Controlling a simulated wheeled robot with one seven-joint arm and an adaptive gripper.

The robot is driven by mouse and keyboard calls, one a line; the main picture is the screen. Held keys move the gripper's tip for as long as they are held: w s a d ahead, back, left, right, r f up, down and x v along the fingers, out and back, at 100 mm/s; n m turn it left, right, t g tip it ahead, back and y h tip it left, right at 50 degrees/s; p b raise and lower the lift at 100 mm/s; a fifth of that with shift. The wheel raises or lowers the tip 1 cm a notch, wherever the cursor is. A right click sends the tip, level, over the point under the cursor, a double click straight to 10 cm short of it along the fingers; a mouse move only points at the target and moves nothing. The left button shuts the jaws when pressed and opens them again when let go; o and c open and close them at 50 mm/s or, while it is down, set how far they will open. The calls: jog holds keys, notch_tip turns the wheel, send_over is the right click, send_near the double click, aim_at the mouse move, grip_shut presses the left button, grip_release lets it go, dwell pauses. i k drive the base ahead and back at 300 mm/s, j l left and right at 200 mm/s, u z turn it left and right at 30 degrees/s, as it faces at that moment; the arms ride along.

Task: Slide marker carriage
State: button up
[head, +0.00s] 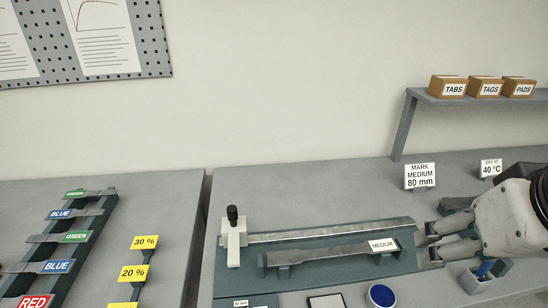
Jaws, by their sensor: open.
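The marker carriage (233,240) is a white block with a black knob on top. It stands upright at the left end of a metal ruler rail (330,231) on a dark green base. A grey specimen labelled MEDIUM (325,254) lies on supports in front of the rail. My gripper (428,246) comes in from the right edge with its fingers pointing left. It is open and appears empty, near the right end of the rail and specimen, well apart from the carriage. Its fingers hide part of the base's right end.
Signs read MARK MEDIUM 80 mm (420,176) and 40 °C (490,168). A shelf (470,98) with three boxes stands back right. A rack of labelled specimens (60,240) is at left, beyond a gap between tables. Bare table lies behind the rail.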

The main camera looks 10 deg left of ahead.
aim_at(234, 232)
jog(key=j+u, duration=0.25)
jog(key=u, duration=0.15)
jog(key=j+u, duration=0.5)
jog(key=u, duration=0.25)
jog(key=j+u, duration=0.2)
jog(key=u, duration=0.15)
